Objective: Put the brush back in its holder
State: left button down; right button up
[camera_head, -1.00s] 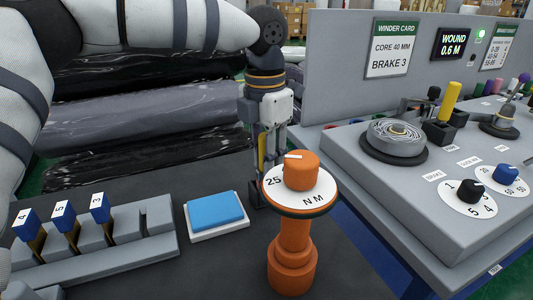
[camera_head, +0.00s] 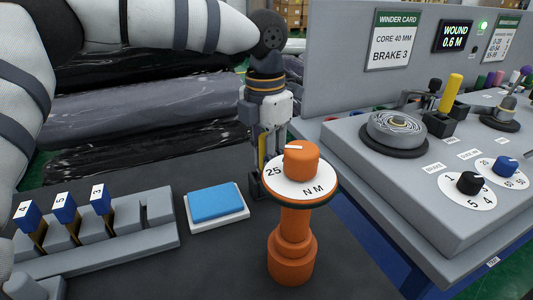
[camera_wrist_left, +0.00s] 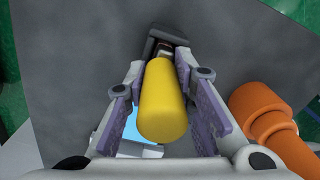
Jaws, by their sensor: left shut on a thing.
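My left gripper (camera_head: 268,165) points down behind the orange dial post and is shut on the yellow handle of the brush (camera_wrist_left: 163,100). Only a thin strip of the handle (camera_head: 263,150) shows between the fingers in the head view. In the left wrist view the gripper (camera_wrist_left: 160,110) has one finger on each side of the handle. A dark block (camera_wrist_left: 165,40) shows beyond the handle's far end, at the dark table top. I cannot tell whether it is the holder, or whether the brush is in it. My right gripper is not in view.
The orange post (camera_head: 293,240) with its dial stands close in front of my left gripper. A blue pad on a white base (camera_head: 217,203) and a grey rack with blue-topped tools (camera_head: 110,240) are to the left. The grey winder console (camera_head: 400,190) is to the right.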

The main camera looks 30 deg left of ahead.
pick_arm(q)
jog(key=shift+f, duration=0.35)
jog(key=c, duration=1.3)
grip_release()
notch_tip(320, 180, up, 12)
jog(key=shift+a+r, duration=0.1)
